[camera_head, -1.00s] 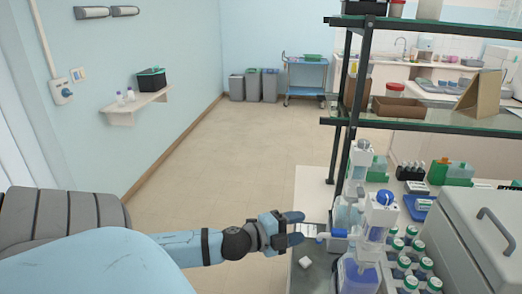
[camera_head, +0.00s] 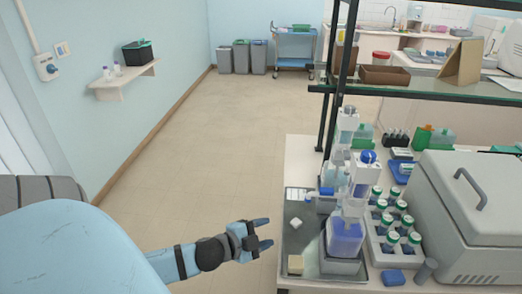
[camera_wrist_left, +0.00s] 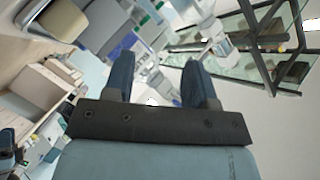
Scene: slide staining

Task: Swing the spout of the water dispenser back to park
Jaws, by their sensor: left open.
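Two bottle-top dispensers stand at the bench's left side. The rear one (camera_head: 336,175) looks clear, and the front one (camera_head: 345,236) holds blue-violet liquid and has a blue knob on top. I cannot tell for sure which is the water dispenser, but the clear rear one fits. A blue-tipped spout (camera_head: 322,192) points left over the metal tray; which bottle it belongs to is partly hidden. My left gripper (camera_head: 265,234) is open and empty, left of the tray, apart from the spout. Its spread fingers also show in the left wrist view (camera_wrist_left: 159,82). My right gripper is out of view.
The metal tray (camera_head: 297,248) holds a small white block (camera_head: 295,223) and a beige block (camera_head: 296,263). A rack of green-capped bottles (camera_head: 377,246) and a grey lidded machine (camera_head: 480,210) stand to the right. The shelf post rises behind. Floor left of the bench is clear.

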